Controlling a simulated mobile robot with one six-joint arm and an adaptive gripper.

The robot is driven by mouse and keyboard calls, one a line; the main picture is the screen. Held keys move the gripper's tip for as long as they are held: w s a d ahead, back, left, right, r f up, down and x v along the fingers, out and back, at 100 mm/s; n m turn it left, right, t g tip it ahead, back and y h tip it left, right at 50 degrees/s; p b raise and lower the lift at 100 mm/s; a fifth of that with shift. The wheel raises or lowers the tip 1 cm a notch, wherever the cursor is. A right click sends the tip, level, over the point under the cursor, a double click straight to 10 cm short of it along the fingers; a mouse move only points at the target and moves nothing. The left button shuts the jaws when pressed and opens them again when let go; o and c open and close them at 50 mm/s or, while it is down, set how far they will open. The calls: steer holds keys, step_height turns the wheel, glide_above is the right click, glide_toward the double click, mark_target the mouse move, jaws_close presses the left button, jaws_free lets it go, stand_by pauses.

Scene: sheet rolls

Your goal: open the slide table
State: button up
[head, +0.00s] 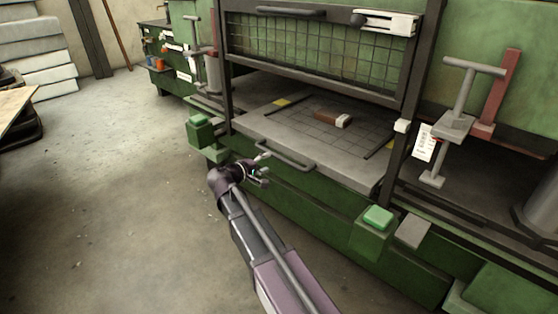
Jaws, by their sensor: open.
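The slide table (265,128) is a flat grey plate with a grid, set in the opening of the green machine. A grey bar handle (285,154) runs along its front edge. A small brown block with a pale end (331,118) lies on the plate. My gripper (264,168) is open and empty, in front of the table's front edge, just left of and below the handle. Whether a fingertip touches the handle's left end, I cannot tell.
A mesh guard (310,58) with a dark handle hangs raised above the table. Green button boxes (201,129) and (374,228) stick out on both sides of the front. The concrete floor (115,190) to the left is clear.

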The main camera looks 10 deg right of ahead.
mark_target(278, 158)
steer(key=b+x, duration=0.1)
steer(key=x, duration=0.6)
steer(key=shift+w+d, duration=0.15)
jaws_close()
